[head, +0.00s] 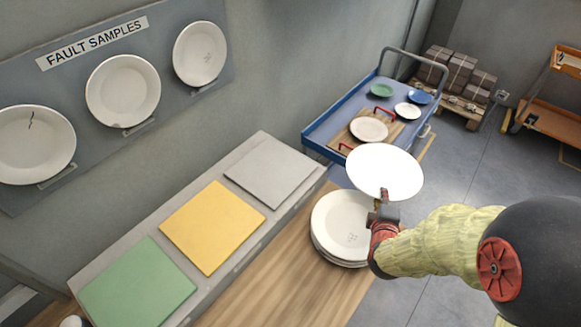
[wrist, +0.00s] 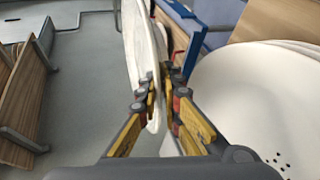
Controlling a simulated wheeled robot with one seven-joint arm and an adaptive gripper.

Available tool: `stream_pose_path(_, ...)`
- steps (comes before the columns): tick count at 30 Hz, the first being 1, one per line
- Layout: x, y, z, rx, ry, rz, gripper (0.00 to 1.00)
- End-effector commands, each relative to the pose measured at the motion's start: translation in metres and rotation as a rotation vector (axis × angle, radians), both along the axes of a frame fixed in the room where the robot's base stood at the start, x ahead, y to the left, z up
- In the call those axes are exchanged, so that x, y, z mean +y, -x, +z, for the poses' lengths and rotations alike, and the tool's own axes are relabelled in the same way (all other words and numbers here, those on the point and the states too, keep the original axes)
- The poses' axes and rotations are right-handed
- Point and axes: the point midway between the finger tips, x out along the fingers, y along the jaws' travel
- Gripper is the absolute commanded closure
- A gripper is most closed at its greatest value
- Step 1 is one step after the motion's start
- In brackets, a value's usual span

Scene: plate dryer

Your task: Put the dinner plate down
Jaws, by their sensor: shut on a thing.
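A white dinner plate (head: 385,171) is held by its near edge in my gripper (head: 385,196), in the air above and beside a stack of white plates. In the wrist view the same plate (wrist: 140,55) shows nearly edge-on between the yellow-padded fingers of my gripper (wrist: 160,85), which are shut on its rim. The stack of white plates (head: 338,222) stands at the end of the wooden table; its top plate has dark specks. The stack also shows at the right of the wrist view (wrist: 255,95). My gripper partly covers the stack's right side.
Green (head: 138,287), yellow (head: 212,227) and grey (head: 270,171) square pads lie on a ledge along the wall. A blue cart (head: 320,133) behind holds a wooden board with a white plate and several small dishes. Fault-sample plates hang on the wall board (head: 200,100).

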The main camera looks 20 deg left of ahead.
Motion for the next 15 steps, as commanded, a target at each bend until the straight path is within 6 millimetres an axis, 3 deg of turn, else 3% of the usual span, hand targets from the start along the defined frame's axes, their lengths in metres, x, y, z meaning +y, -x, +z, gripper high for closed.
stream_pose_path(1,0.025,0.004,0.011,-0.009,-0.002,0.027,1.0)
stream_pose_path(3,0.052,0.011,0.02,-0.012,-0.003,0.048,1.0)
stream_pose_path(8,0.113,0.035,0.039,-0.016,-0.004,0.1,1.0)
stream_pose_path(15,0.195,0.087,0.064,-0.022,-0.006,0.177,1.0)
